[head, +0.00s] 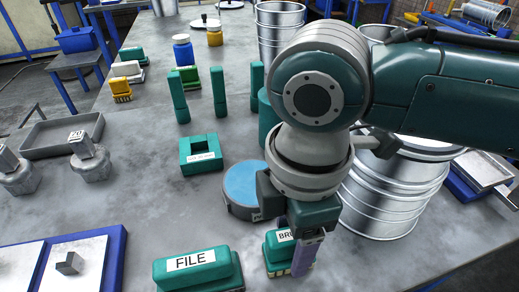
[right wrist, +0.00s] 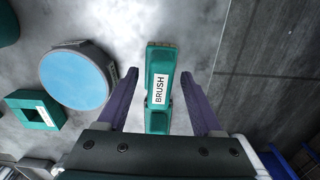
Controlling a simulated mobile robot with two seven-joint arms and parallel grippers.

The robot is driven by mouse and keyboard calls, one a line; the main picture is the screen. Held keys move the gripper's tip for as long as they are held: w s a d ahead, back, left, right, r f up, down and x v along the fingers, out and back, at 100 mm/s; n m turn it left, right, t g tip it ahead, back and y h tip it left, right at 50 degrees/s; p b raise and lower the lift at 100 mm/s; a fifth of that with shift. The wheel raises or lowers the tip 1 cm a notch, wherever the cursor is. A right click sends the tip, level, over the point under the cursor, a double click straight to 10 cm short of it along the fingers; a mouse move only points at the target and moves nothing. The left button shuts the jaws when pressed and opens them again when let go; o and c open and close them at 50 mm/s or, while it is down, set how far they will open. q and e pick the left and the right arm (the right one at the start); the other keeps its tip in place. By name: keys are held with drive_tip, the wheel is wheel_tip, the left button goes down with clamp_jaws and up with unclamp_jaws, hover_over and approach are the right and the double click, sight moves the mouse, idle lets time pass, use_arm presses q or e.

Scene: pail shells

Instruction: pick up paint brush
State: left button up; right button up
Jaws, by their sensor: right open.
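The paint brush is a green block with a white "BRUSH" label and a tan bristle edge. In the head view the brush (head: 277,250) stands near the front of the grey table, partly hidden by my right gripper (head: 308,250). In the right wrist view the brush (right wrist: 158,88) lies between the two purple fingers of my right gripper (right wrist: 163,100). The fingers are open, with a gap on each side of the brush. My left gripper is not in view.
A green "FILE" block (head: 197,270) stands left of the brush. A blue-topped round tin (head: 243,184) is just behind it. Ribbed metal pails (head: 390,200) stand to the right, close to my arm. Bare table (head: 150,215) lies to the left.

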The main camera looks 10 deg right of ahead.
clamp_jaws()
idle(0.5)
